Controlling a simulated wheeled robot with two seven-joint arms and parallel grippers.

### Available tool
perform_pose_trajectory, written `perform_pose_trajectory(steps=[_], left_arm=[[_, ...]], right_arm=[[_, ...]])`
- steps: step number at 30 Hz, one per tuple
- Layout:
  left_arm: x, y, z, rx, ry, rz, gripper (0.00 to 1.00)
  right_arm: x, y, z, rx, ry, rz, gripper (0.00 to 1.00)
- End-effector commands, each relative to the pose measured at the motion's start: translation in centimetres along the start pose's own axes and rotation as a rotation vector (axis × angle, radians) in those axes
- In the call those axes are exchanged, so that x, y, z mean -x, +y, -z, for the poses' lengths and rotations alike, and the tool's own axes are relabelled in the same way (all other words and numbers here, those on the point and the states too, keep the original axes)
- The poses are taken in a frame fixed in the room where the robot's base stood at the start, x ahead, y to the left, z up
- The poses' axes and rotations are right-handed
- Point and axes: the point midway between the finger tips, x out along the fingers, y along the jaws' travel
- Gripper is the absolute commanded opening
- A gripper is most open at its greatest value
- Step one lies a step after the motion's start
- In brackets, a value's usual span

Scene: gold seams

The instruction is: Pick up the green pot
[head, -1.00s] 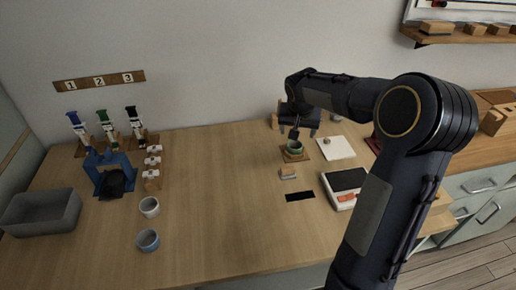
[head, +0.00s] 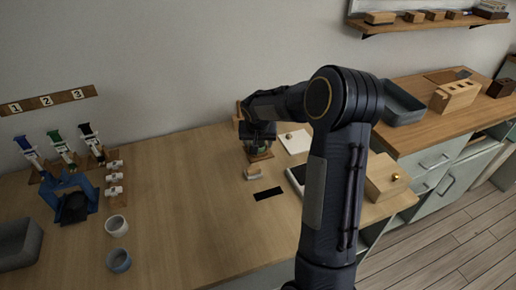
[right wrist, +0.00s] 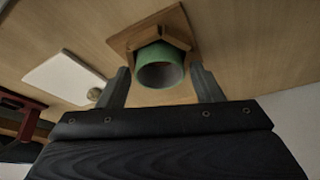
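The green pot (right wrist: 160,68) is a short round cup that sits on a small wooden stand (right wrist: 176,28) in the right wrist view. My right gripper (right wrist: 163,84) is open, with one finger on each side of the pot and a small gap showing beside each. In the head view my right gripper (head: 261,137) is over the pot's place and hides most of it. Below it the wooden stand (head: 260,157) shows on the table. I cannot tell from these views whether either finger touches the pot. My left gripper is not in view.
A white square pad (head: 296,142) lies right of the stand. A small wooden block (head: 253,173) and a black strip (head: 267,194) lie in front. The table's middle is clear.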

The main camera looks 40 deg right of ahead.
Motion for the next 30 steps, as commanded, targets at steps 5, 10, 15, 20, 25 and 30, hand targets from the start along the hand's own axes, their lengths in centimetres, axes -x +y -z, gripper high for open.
perform_pose_trajectory(steps=[5,10,15,20,25,30], left_arm=[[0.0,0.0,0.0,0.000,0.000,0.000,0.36],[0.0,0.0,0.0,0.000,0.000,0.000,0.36],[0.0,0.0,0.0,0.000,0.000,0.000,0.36],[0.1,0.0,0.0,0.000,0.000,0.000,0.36],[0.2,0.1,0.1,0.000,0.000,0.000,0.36],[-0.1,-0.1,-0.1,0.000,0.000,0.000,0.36]], right_arm=[[0.0,0.0,0.0,0.000,0.000,0.000,0.36],[0.0,0.0,0.0,0.000,0.000,0.000,0.22],[0.1,0.0,0.0,0.000,0.000,0.000,0.22],[0.8,0.0,0.3,0.001,0.001,0.000,0.22],[3.0,0.0,1.3,-0.001,0.004,0.002,0.22],[7.4,1.1,0.1,0.000,0.007,0.004,0.22]])
